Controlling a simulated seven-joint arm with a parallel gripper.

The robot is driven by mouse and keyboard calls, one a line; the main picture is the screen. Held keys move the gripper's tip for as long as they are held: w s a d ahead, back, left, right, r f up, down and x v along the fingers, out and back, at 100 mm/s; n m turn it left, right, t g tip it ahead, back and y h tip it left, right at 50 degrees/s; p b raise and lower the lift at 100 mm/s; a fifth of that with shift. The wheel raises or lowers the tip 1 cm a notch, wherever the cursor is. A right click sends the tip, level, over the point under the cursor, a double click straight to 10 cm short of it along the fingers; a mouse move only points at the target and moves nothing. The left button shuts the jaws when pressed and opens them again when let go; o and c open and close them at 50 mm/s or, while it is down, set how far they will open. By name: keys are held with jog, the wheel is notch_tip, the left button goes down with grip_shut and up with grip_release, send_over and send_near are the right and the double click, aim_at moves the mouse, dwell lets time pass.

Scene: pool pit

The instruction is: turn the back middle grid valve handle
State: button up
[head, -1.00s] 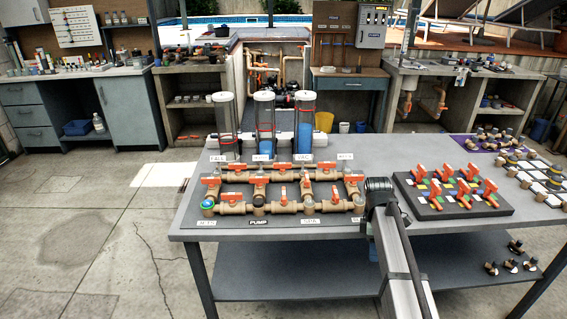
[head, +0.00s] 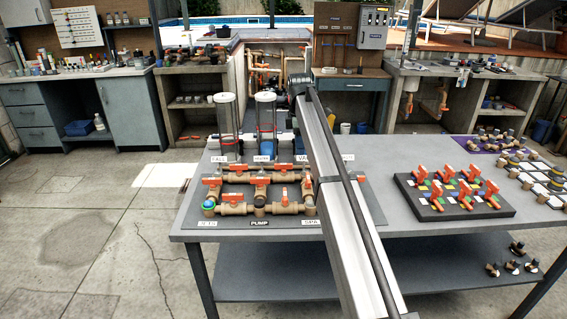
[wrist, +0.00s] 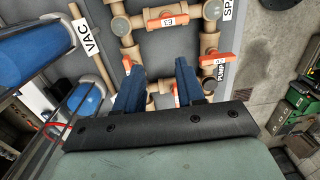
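The valve grid is a set of tan pipes (head: 232,209) with orange handles on a dark board at the table's left. Its back middle handle (head: 284,168) appears just left of my arm. In the wrist view this orange handle (wrist: 127,63) seems to show at the tip of the left finger, which partly hides it. My gripper (wrist: 158,68) has two blue fingers spread apart with nothing between them that I can see held. Contact with the handle cannot be told. In the head view my arm hides the gripper.
Clear upright cylinders (head: 265,120) stand behind the grid. A blue cylinder (wrist: 30,45) lies close on the wrist view's left. Another handle, marked E3 (wrist: 166,20), is beyond the fingers. A black valve board (head: 450,208) sits right of my arm, with bare table (head: 385,165) between.

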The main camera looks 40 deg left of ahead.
notch_tip(320, 180, up, 2)
jog(key=r, duration=0.1)
send_over(284, 164)
jog(key=shift+y, duration=0.3)
notch_tip(284, 164, down, 14)
jog(key=shift+a+f, duration=0.1)
jog(key=shift+f, duration=0.05)
grip_shut()
dwell(0.3)
